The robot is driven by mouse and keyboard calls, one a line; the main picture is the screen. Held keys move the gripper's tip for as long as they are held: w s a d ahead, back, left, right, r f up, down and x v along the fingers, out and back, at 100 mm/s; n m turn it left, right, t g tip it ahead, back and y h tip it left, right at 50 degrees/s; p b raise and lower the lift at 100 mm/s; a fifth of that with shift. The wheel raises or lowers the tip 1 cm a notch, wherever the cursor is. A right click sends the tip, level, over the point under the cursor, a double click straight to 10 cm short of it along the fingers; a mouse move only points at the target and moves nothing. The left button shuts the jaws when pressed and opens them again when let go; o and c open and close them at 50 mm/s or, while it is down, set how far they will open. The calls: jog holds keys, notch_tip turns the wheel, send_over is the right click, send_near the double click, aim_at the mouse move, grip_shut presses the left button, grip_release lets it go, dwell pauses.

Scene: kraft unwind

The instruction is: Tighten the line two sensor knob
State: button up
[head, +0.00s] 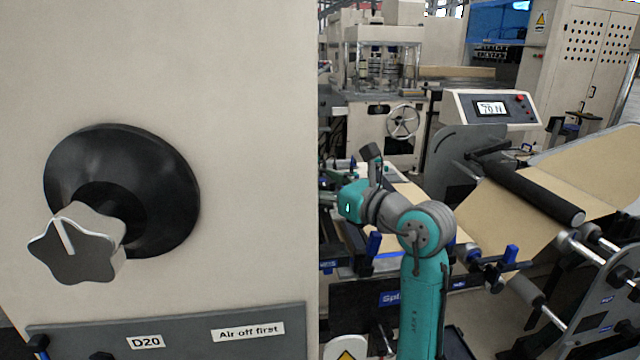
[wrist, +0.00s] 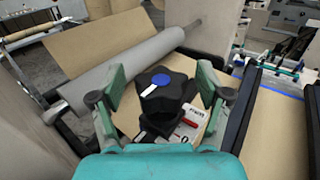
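In the wrist view, a black lobed knob (wrist: 164,92) with a blue cap and a white pointer mark towards the left stands on a dark mount. My gripper (wrist: 160,84) is open, with one teal finger on each side of this knob. Gaps show between the fingers and the knob; I cannot tell how deep the knob sits between them. A white label (wrist: 190,122) with red print lies beside the mount, partly hidden, and I cannot read a line number. In the head view my arm blocks the knob, and the fingertips cannot be made out.
A large grey star knob (head: 76,243) on a black round base fills the near left panel, above labels "D20" (head: 146,342) and "Air off first" (head: 248,332). A console display (head: 491,108) shows a reading in N. A roller (head: 530,190) and kraft web (head: 510,222) lie right of my arm.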

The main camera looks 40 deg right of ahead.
aim_at(331, 188)
jog(key=s, duration=0.7)
jog(key=shift+s+d, duration=0.15)
jog(key=shift+s, duration=0.1)
dwell(0.6)
